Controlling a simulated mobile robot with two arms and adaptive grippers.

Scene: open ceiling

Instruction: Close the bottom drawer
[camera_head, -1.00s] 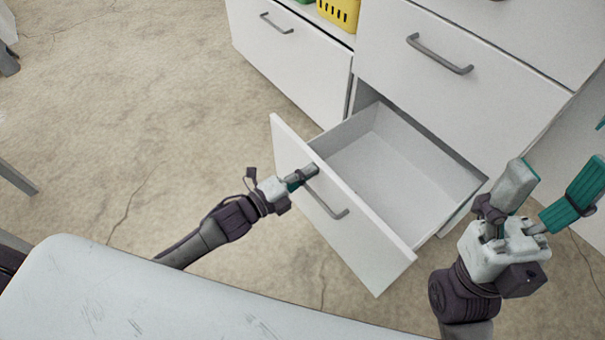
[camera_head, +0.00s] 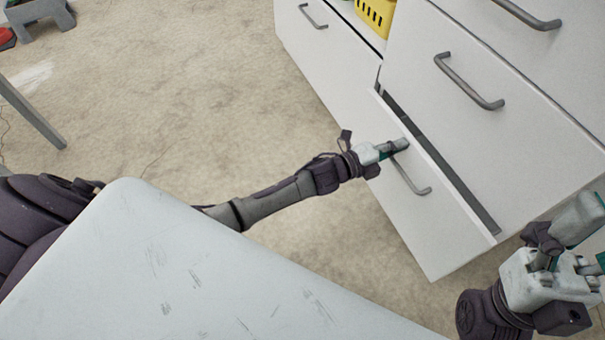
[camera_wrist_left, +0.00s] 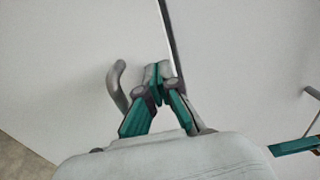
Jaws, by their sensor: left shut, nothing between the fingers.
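The bottom drawer (camera_head: 428,222) is white with a grey bar handle (camera_head: 410,178). It stands slightly out, with a narrow dark gap along its top edge in the head view. My left gripper (camera_head: 398,146) is shut and empty at the drawer front, beside the upper end of the handle. In the left wrist view the left gripper (camera_wrist_left: 155,78) has its fingertips together near the drawer's top edge, right of the curved handle (camera_wrist_left: 117,88). Whether the tips touch the front is unclear. My right gripper (camera_head: 590,240) is at the lower right, fingers spread apart, partly cut off by the frame.
The white cabinet has another drawer (camera_head: 480,110) above and a neighbouring drawer (camera_head: 325,50) at the left. A yellow basket (camera_head: 377,14) sits on a shelf between. A grey stool (camera_head: 40,12) stands at the far left.

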